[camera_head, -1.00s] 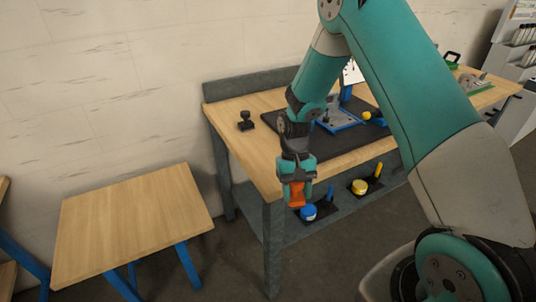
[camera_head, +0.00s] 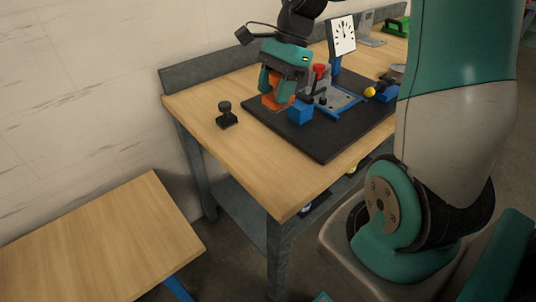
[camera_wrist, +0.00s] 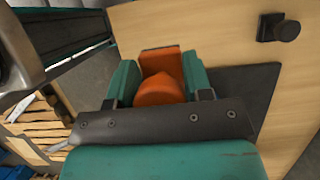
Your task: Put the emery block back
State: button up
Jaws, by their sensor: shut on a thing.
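An orange block with a rounded top (camera_wrist: 160,88), which I take to be the emery block, is between the teal fingers of my gripper (camera_wrist: 158,82) in the wrist view. My gripper (camera_head: 277,96) is shut on it. In the head view, the orange block (camera_head: 278,103) shows below the fingers, over the far-left part of the black mat (camera_head: 325,150). I cannot tell whether its underside touches the mat. The fingers partly hide the block.
A blue block (camera_head: 299,112) stands close to the right of my gripper on the mat. Behind it are a blue-grey fixture (camera_head: 340,101) and a dial gauge (camera_head: 342,36). A black knobbed piece (camera_head: 227,115) stands on bare wood to the left. The table's front-left is clear.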

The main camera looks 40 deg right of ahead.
aim_at(271, 108)
notch_tip(271, 108, down, 18)
jog(key=shift+d+f, duration=0.1)
jog(key=shift+f, duration=0.15)
jog(key=shift+f, duration=0.15)
jog(key=o, duration=1.1)
jog(key=shift+s, duration=0.1)
jog(key=shift+o, duration=0.2)
jog(key=a+v, duration=0.1)
jog(key=v, duration=1.1)
jog(key=a+r+n, duration=0.2)
jog(key=a+n, duration=0.1)
jog(key=a+r+n+b, duration=0.1)
jog(key=a, duration=0.1)
jog(key=shift+s+a+r+n, duration=0.2)
jog(key=shift+a+r+n, duration=0.1)
jog(key=shift+r, duration=0.1)
jog(key=s+a+r+n, duration=0.3)
jog(key=s+a+n, duration=0.5)
jog(key=a+n, duration=0.1)
jog(key=s+a+r+n, duration=0.4)
jog(key=s+a+n, duration=0.3)
jog(key=a+n, duration=0.2)
jog(key=shift+s+r+n, duration=0.25)
jog(key=shift+s+n, duration=0.1)
jog(key=shift+n, duration=0.75)
